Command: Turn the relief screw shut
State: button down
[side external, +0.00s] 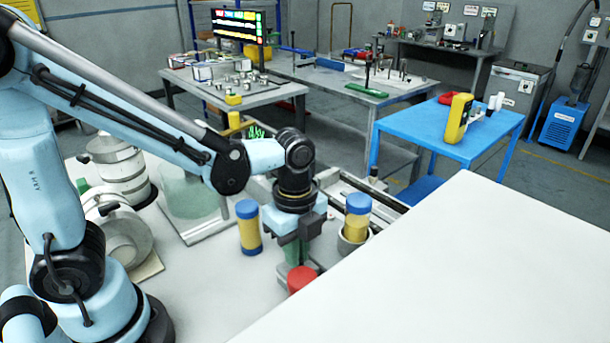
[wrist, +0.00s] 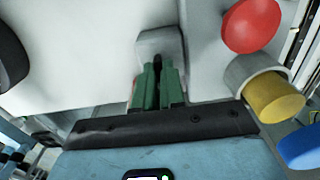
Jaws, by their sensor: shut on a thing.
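My gripper (side external: 297,252) reaches down to the white bench top, just behind a red cap (side external: 301,278). In the wrist view its green fingers (wrist: 158,82) are close together. A small dark piece (wrist: 157,61) shows between their tips, and I take it for the relief screw. The tips stand at a grey block (wrist: 160,42). The fingers hide most of the screw, so I cannot tell how far it is turned. In the side view the screw is hidden behind the gripper.
A yellow jar with a blue lid (side external: 248,228) stands left of my gripper. Another (side external: 357,218) stands in a grey cup (side external: 352,242) to the right. The red cap (wrist: 250,25) is close right in the wrist view. A white panel (side external: 480,260) fills the right foreground.

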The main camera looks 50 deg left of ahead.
jog(key=c, duration=1.2)
grip_release()
jog(key=shift+r, duration=6.05)
jog(key=a+f+n+t, duration=0.1)
jog(key=a+n+t, duration=0.1)
jog(key=n, duration=0.4)
jog(key=a+f+n+t, duration=0.2)
jog(key=a+n, duration=0.1)
jog(key=n, duration=0.3)
jog(key=a+f+n+t, duration=0.1)
jog(key=a+n+t, duration=0.1)
jog(key=n, duration=0.4)
jog(key=shift+s+a+f+t, duration=0.25)
jog(key=shift+s+t, duration=0.1)
jog(key=shift+t, duration=0.25)
